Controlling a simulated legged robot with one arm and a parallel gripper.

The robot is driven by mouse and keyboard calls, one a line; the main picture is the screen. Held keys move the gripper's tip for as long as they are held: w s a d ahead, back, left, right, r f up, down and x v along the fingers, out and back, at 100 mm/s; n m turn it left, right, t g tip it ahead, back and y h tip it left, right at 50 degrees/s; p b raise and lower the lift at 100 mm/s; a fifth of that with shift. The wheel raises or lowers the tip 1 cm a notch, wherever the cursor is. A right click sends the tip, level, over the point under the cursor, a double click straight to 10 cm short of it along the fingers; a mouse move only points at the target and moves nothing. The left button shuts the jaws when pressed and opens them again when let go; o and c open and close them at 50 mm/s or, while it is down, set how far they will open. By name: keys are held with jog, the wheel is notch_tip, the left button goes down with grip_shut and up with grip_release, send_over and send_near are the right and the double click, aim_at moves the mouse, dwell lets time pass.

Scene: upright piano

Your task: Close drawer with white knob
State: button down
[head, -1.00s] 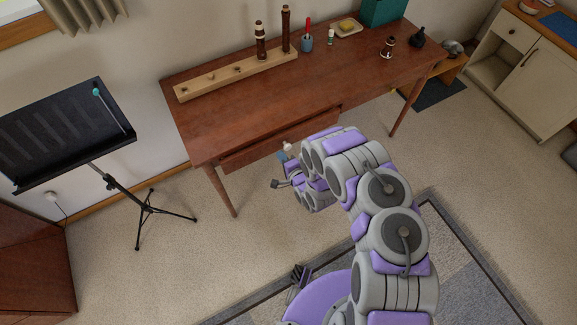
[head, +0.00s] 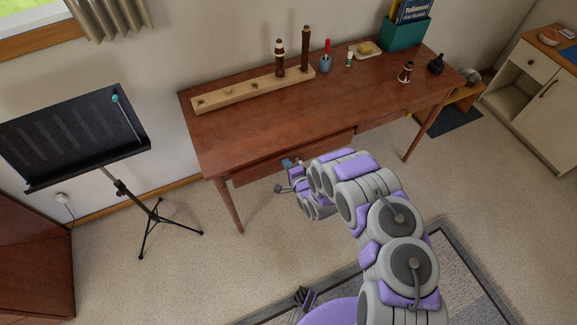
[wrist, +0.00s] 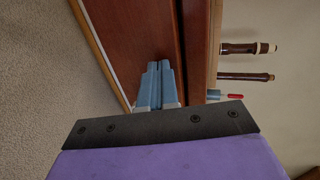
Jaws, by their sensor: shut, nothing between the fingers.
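The wooden table (head: 300,118) has a drawer (head: 262,170) under its front edge. The drawer front seems to stand slightly out from the table edge; the exact gap is hard to tell. My gripper (head: 288,163) is at the drawer front, near its middle. In the wrist view my gripper (wrist: 158,68) has its two blue fingers together, empty, over the reddish-brown drawer front (wrist: 130,45). Whether the tips touch the wood I cannot tell. The white knob is not visible now, possibly hidden by my gripper or arm.
A wooden stand (head: 250,90) with dark wind-instrument parts, a cup (head: 325,64) and a teal box (head: 405,34) are on the table. A black music stand (head: 75,135) is at the left. A cream cabinet (head: 545,105) is at the right.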

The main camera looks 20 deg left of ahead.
aim_at(284, 156)
jog(key=shift+w+a+r+p, duration=0.15)
jog(key=shift+w+a+p, duration=0.6)
jog(key=shift+w+a, duration=0.45)
jog(key=shift+r, duration=0.2)
